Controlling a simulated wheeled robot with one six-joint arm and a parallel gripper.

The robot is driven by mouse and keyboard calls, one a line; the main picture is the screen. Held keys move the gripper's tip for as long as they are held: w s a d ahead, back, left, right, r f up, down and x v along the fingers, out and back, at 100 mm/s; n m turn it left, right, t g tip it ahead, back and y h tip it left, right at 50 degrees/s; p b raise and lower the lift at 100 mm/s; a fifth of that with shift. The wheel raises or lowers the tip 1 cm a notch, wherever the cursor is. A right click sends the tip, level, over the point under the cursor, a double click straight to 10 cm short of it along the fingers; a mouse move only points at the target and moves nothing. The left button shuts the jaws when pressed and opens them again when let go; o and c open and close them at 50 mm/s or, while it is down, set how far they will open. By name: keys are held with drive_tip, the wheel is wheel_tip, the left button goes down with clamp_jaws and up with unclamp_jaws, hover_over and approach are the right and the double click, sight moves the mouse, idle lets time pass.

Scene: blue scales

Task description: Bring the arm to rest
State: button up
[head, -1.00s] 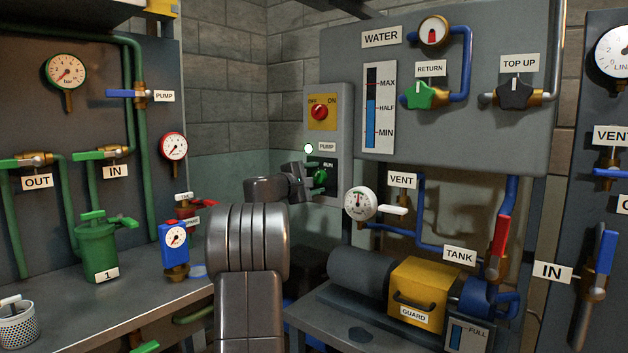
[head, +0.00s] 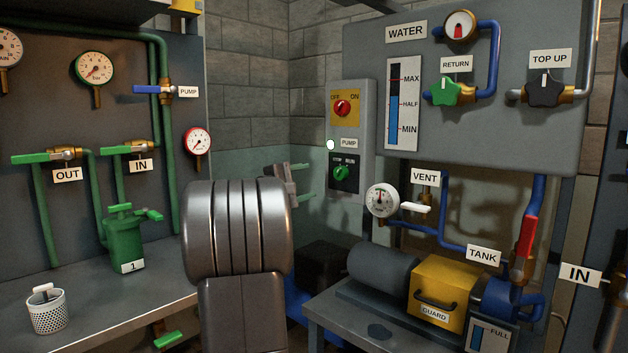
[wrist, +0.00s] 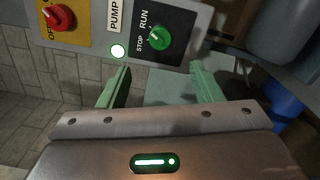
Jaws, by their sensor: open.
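My gripper (head: 302,180) is in the middle of the head view, partly hidden behind my own large grey arm joint. Its two green fingers are apart, with nothing between them. It is level with the pump panel (head: 369,160) and a little to its left, clear of it. In the wrist view the open gripper (wrist: 160,80) faces the same panel. The green STOP/RUN knob (wrist: 159,37) shows just beyond the fingers, untouched. The knob also shows in the head view (head: 341,173).
A bench with a green canister (head: 124,243) and a white perforated cup (head: 47,311) is at left. At right a low table bears a grey motor, a yellow guard (head: 441,290) and blue pipes. A lit white lamp (head: 330,144) is on the pump panel.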

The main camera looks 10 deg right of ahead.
sight(337, 174)
drive_tip(key=shift+s+a, duration=0.1)
drive_tip(key=shift+a, duration=0.1)
drive_tip(key=x, duration=1.3)
drive_tip(key=shift+w+d, duration=0.25)
drive_tip(key=shift+d, duration=0.05)
